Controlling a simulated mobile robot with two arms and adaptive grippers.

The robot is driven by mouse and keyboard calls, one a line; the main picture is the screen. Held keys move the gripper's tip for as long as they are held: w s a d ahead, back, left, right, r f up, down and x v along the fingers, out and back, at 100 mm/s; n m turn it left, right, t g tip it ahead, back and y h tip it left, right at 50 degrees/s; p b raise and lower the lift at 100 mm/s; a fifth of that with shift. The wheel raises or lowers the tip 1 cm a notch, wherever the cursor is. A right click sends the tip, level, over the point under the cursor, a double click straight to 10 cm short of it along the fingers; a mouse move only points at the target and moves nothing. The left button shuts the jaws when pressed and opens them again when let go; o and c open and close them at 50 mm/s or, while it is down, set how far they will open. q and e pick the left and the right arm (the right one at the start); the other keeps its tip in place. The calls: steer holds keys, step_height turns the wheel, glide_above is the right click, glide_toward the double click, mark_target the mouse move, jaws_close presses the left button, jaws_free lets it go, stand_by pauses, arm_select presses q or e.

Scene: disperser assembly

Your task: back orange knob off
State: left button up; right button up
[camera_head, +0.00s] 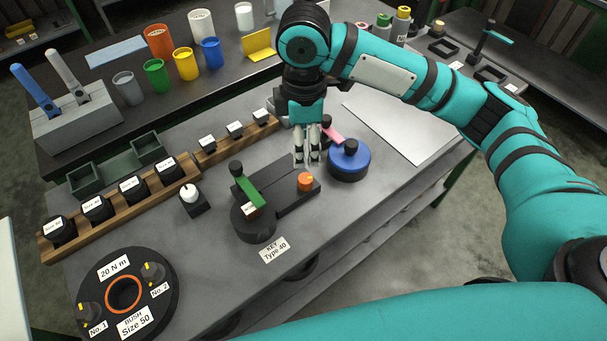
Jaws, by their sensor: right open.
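The orange knob (305,181) sits on the right end of a dark block fixture (290,205) near the middle of the bench. A green lever (248,188) with a black knob stands on the left part of this fixture. My right gripper (307,160) points down just behind and above the orange knob. Its fingers are apart from each other and hold nothing that I can see. A gap shows between the fingertips and the knob. My left gripper is not in view.
A blue round part (349,162) with a black knob stands close to the right of my right gripper, with a pink lever (332,134) behind. A white-knobbed block (191,197) is to the left. A light sheet (400,125) lies flat at the right.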

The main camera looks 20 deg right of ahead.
mark_target(304, 179)
step_height(304, 179, down, 12)
steer(key=shift+r, duration=0.25)
steer(key=shift+c, duration=0.4)
